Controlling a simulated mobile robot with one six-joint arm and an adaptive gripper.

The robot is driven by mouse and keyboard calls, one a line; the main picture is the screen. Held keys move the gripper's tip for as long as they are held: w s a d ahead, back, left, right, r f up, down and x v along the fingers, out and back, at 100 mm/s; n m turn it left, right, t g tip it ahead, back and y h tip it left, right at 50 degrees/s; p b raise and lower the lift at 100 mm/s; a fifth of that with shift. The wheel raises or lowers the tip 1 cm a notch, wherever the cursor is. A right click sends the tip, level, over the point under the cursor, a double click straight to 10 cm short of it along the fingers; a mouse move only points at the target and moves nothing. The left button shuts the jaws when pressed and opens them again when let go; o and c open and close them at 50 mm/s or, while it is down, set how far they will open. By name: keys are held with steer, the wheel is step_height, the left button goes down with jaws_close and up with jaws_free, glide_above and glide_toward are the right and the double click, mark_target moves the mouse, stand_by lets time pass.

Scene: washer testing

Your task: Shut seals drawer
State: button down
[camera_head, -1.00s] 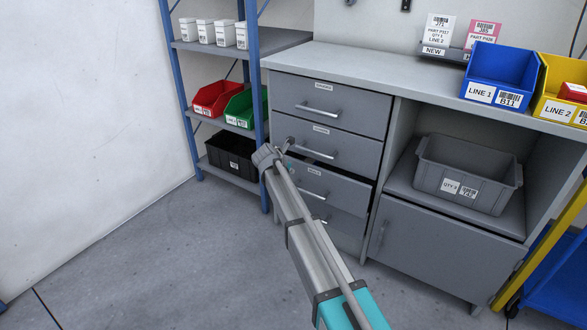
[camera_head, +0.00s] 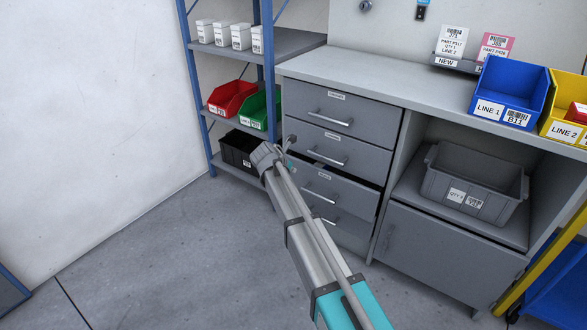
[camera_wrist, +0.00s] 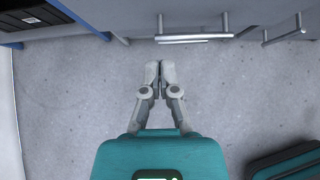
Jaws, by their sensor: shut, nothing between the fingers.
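The grey drawer unit (camera_head: 371,126) has several stacked drawers with bar handles and small labels too small to read, so I cannot tell which names seals. The third drawer from the top (camera_head: 345,197) is pulled out partway; a dark gap with some contents shows above its front. The top drawer (camera_head: 365,112) and second drawer (camera_head: 358,155) look shut. My gripper (camera_wrist: 160,64) is shut and empty in the wrist view, over the floor, just short of a drawer handle (camera_wrist: 185,41).
A blue-framed shelf (camera_head: 226,128) with red, green and black bins stands left of the drawers. Right are an open bay with a grey crate (camera_head: 465,193) and a closed cabinet door (camera_head: 440,250). Blue and yellow bins sit on the worktop (camera_head: 400,87).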

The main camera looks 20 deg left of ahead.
stand_by(0.3)
steer(key=s+d+f+m+g+p, duration=0.15)
steer(key=s+d+m, duration=0.25)
steer(key=d+m, duration=0.7)
steer(key=s+d+f+m+g, duration=0.1)
steer(key=s+d+m+g, duration=0.25)
steer(key=d, duration=1.35)
steer(key=s+d+m+g+y+p, duration=0.1)
steer(key=s+d+m+g+y, duration=0.1)
steer(key=s+d+m, duration=1.5)
steer(key=shift+s+d+f+m+g, duration=0.2)
steer(key=shift+s+d+m+g, duration=0.15)
steer(key=shift+d+m+g, duration=0.6)
steer(key=shift+n, duration=0.3)
